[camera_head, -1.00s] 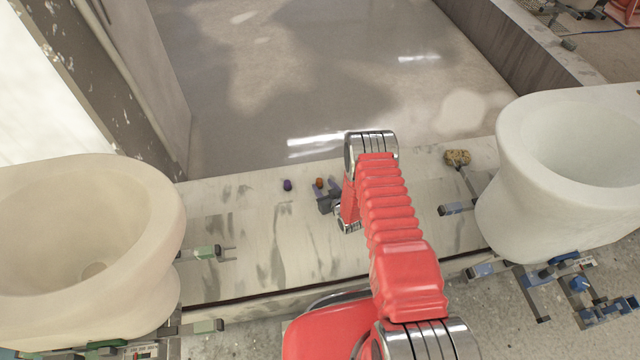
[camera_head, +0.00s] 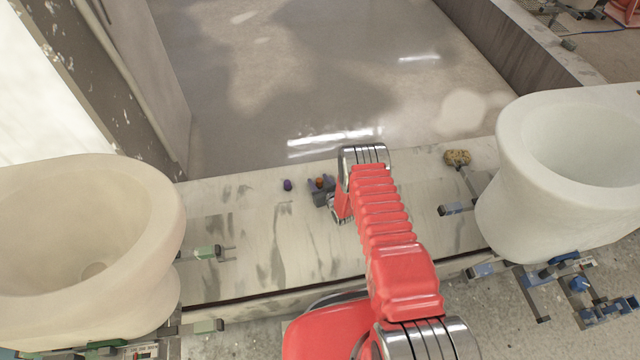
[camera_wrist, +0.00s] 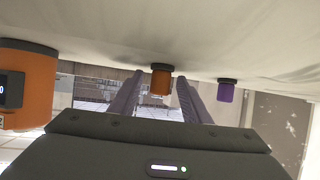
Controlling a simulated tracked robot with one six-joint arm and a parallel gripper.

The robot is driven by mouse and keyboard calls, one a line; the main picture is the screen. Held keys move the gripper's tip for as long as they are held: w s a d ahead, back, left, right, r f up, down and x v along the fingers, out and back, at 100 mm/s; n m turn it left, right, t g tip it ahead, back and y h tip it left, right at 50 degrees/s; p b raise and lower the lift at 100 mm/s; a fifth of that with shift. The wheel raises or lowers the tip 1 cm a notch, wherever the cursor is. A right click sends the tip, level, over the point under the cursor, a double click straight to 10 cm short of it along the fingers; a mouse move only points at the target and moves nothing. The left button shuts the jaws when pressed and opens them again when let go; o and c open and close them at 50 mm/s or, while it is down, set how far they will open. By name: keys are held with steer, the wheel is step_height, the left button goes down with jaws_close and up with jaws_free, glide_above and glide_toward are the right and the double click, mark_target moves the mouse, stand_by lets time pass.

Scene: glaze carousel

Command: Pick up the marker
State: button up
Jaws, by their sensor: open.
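Two small upright cylinders stand on the pale, stained ledge. One is orange (camera_head: 319,183) with a dark end; the other is purple (camera_head: 287,185) and stands to its left in the head view. I cannot tell for sure which is the marker. My gripper (camera_head: 323,191) is open and low over the ledge, beside the orange cylinder. In the wrist view, which looks upside down, the orange cylinder (camera_wrist: 160,80) shows between the two grey fingers (camera_wrist: 160,92), with no clear contact. The purple cylinder (camera_wrist: 227,91) is outside the fingers, to the right.
White basin-like bowls stand at left (camera_head: 150,225) and right (camera_head: 510,190). A brown sponge-like lump (camera_head: 457,157) lies on the ledge at right. A larger orange cylinder (camera_wrist: 28,90) with a dark end is close at the wrist view's left edge. The ledge left of the gripper is mostly clear.

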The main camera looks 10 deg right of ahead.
stand_by(0.5)
jaws_close()
stand_by(0.3)
